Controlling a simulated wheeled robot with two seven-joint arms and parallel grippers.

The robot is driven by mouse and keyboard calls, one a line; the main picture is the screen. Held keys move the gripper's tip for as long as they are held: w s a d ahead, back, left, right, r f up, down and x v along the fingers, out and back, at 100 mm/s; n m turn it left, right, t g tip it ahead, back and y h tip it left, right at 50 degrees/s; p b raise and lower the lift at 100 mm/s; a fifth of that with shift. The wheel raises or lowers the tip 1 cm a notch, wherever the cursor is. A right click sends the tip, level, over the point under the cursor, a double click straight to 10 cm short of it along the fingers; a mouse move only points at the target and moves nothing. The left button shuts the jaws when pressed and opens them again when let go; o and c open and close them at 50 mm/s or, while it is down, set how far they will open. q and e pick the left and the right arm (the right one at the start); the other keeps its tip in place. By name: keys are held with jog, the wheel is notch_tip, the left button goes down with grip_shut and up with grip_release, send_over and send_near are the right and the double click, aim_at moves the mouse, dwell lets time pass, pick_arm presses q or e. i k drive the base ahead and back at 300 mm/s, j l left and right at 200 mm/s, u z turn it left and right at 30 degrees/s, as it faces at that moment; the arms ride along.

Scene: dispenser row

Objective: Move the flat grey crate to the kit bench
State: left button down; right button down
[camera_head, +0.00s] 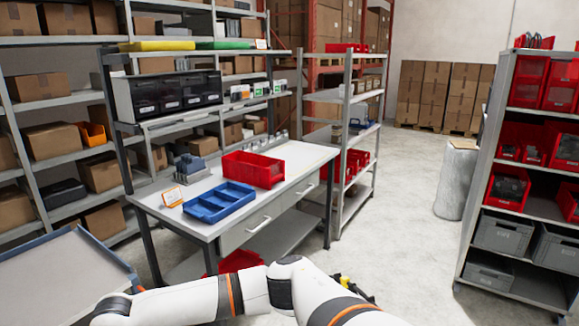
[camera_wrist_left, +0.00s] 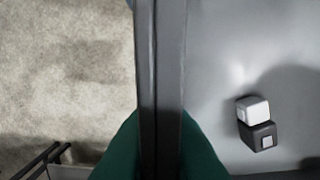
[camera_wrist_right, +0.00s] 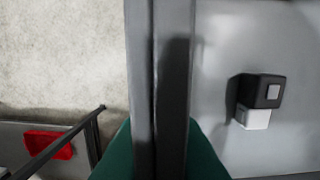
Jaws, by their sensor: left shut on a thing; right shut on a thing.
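The flat grey crate shows in the left wrist view (camera_wrist_left: 215,60) and the right wrist view (camera_wrist_right: 220,50) as a grey wall beside a pale grey floor. My left gripper (camera_wrist_left: 160,150) and my right gripper (camera_wrist_right: 160,150) each have green fingers on both sides of a crate wall, shut on it. A small white and dark block lies inside, in both wrist views. The crate and both grippers are out of sight in the head view. A light-topped workbench (camera_head: 310,157), apparently the kit bench, stands ahead beyond my arms.
The bench holds a blue divided tray (camera_head: 219,202), a red bin (camera_head: 253,169) and a grey fixture (camera_head: 190,167). A blue-rimmed grey surface (camera_head: 60,275) is at lower left. A shelf with bins (camera_head: 500,130) stands right, near a pale cylinder (camera_head: 457,180). Open floor lies between.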

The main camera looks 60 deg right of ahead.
aim_at(291, 157)
jog(key=i+l, duration=0.1)
jog(key=l, duration=0.2)
jog(key=i+l, duration=0.1)
jog(key=l, duration=0.2)
jog(key=i+l, duration=0.1)
jog(key=l, duration=0.7)
jog(key=i+l+z, duration=0.1)
jog(key=l, duration=0.35)
jog(key=l+z, duration=0.1)
jog(key=l, duration=0.95)
jog(key=i+l, duration=0.15)
jog(key=l, duration=0.4)
jog(key=l+z, duration=0.1)
jog(key=l, duration=0.5)
jog(key=i+l, duration=0.15)
jog(key=l, duration=0.4)
jog(key=l+z, duration=0.1)
jog(key=l, duration=0.45)
jog(key=i+l, duration=0.15)
jog(key=l, duration=0.4)
jog(key=i+l, duration=0.1)
jog(key=l, duration=0.4)
jog(key=i+l+z, duration=0.1)
jog(key=l, duration=0.45)
jog(key=i, duration=1.5)
